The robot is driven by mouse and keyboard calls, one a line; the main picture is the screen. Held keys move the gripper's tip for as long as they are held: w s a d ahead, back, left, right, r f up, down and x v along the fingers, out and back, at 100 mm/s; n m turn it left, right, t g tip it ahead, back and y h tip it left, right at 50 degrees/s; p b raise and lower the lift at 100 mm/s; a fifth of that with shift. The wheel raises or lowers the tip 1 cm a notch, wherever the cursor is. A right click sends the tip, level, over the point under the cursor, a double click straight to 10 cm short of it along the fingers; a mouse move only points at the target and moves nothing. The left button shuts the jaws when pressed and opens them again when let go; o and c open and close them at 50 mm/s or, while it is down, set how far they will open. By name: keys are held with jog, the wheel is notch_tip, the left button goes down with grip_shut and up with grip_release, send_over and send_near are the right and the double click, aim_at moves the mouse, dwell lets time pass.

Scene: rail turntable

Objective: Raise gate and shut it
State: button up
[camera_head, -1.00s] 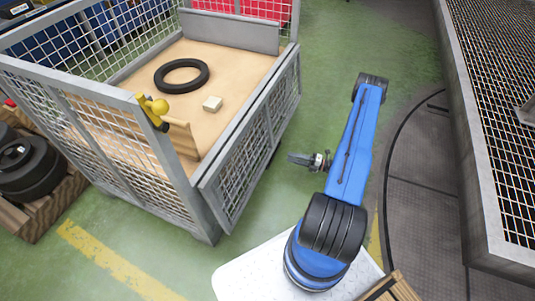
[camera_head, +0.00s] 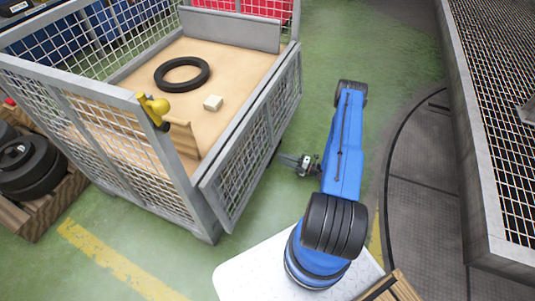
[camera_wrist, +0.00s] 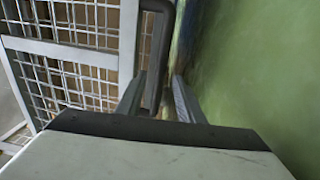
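The gate (camera_head: 257,137) is a grey mesh panel on the near right side of a wire cage. It hangs upright, with its top rail a little outside the cage's corner post. My gripper (camera_head: 286,160) is low beside the gate's outer face, pointing left at it. In the wrist view the gate's mesh (camera_wrist: 85,62) fills the left side. There my gripper (camera_wrist: 160,88) is open, with one finger on each side of a dark upright bar (camera_wrist: 157,55). I cannot tell whether the fingers touch the bar.
The cage floor (camera_head: 140,85) holds a black ring (camera_head: 181,74) and a small pale block (camera_head: 213,103). A raised grating (camera_head: 495,110) stands at the right. Green floor (camera_head: 345,40) is open beyond my arm.

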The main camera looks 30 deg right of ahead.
jog(key=x, duration=0.9)
jog(key=shift+a, duration=0.1)
grip_shut()
